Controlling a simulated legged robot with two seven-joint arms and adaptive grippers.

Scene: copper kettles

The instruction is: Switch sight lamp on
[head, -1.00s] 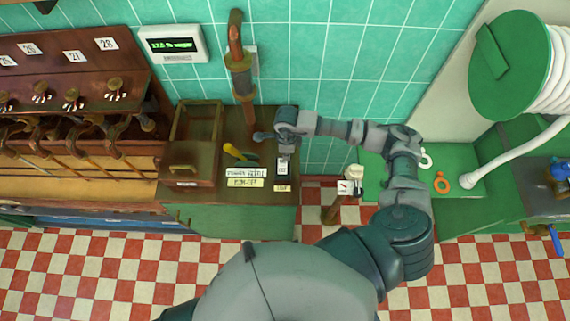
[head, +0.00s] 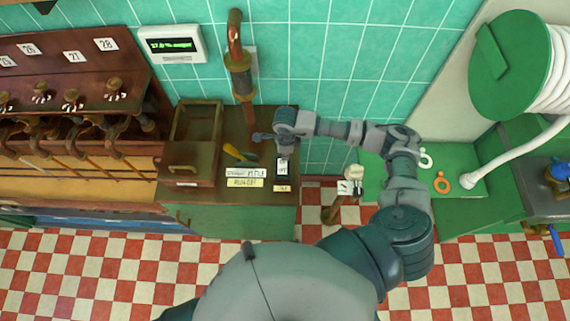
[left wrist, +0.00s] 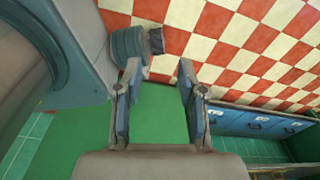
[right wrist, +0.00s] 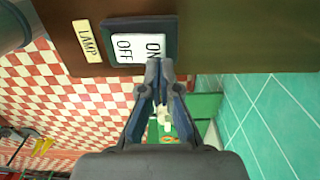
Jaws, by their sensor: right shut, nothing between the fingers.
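The lamp switch is a white rocker marked ON and OFF in a dark frame. It sits on the brown counter top in the head view (head: 282,169) and shows large in the right wrist view (right wrist: 124,47). A cream label reading LAMP (right wrist: 88,41) lies beside its OFF end. My right gripper (right wrist: 153,66) is shut and empty, its fingertips right at the ON end. I cannot tell whether they touch it. In the head view my right gripper (head: 285,150) is just behind the switch. My left gripper (left wrist: 157,68) is open and empty, seen only in the left wrist view.
A yellow-handled tool (head: 236,152) and paper labels (head: 246,173) lie left of the switch. An open wooden box (head: 190,170) stands further left. A copper pipe (head: 240,75) rises on the tiled wall behind. A green counter with an orange ring (head: 441,182) is at right.

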